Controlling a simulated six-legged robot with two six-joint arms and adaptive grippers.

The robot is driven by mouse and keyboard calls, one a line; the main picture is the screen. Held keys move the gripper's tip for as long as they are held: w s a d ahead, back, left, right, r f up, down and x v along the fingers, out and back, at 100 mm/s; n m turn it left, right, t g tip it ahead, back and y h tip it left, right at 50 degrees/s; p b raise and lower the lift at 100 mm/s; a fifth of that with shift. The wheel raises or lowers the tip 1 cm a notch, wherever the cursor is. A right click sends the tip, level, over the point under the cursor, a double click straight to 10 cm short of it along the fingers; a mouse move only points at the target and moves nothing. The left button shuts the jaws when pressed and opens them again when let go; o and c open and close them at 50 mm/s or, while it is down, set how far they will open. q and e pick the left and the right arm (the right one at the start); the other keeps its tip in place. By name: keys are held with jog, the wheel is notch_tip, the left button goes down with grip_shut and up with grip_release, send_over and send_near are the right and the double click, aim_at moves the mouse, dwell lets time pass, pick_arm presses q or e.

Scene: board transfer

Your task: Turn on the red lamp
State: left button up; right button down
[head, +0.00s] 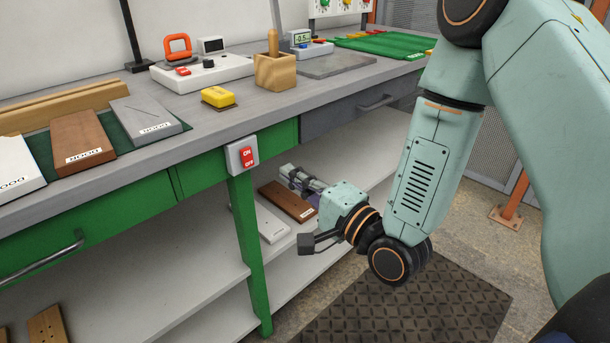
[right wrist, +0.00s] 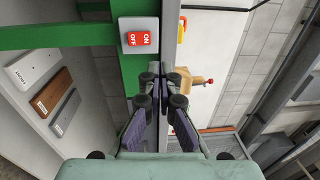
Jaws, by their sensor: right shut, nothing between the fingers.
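A white switch box with a red rocker marked ON and OFF (head: 248,156) is fixed at the front of the bench, at the top of a green leg. It also shows in the right wrist view (right wrist: 139,39). My right gripper (head: 284,171) is shut and empty, in front of the bench and to the right of the switch, with a visible gap between them. In the right wrist view its fingertips (right wrist: 166,68) are together, below and right of the switch. I cannot make out a red lamp in either view. My left gripper is not in view.
The grey bench top (head: 240,122) holds a yellow block (head: 217,97), a wooden block with a peg (head: 274,70) and several boards at the left. A white board (head: 268,226) and a brown board (head: 287,200) lie on the shelf below. A dark floor mat (head: 410,308) lies in front.

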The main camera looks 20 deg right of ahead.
jog(key=shift+s+d+r+p, duration=0.1)
jog(key=shift+s+p, duration=0.05)
jog(key=shift+s, duration=0.4)
jog(key=shift+s+d+r+p, duration=0.1)
jog(key=shift+s+p, duration=0.05)
jog(key=shift+s, duration=0.4)
jog(key=shift+w+f, duration=0.1)
jog(key=shift+w, duration=0.05)
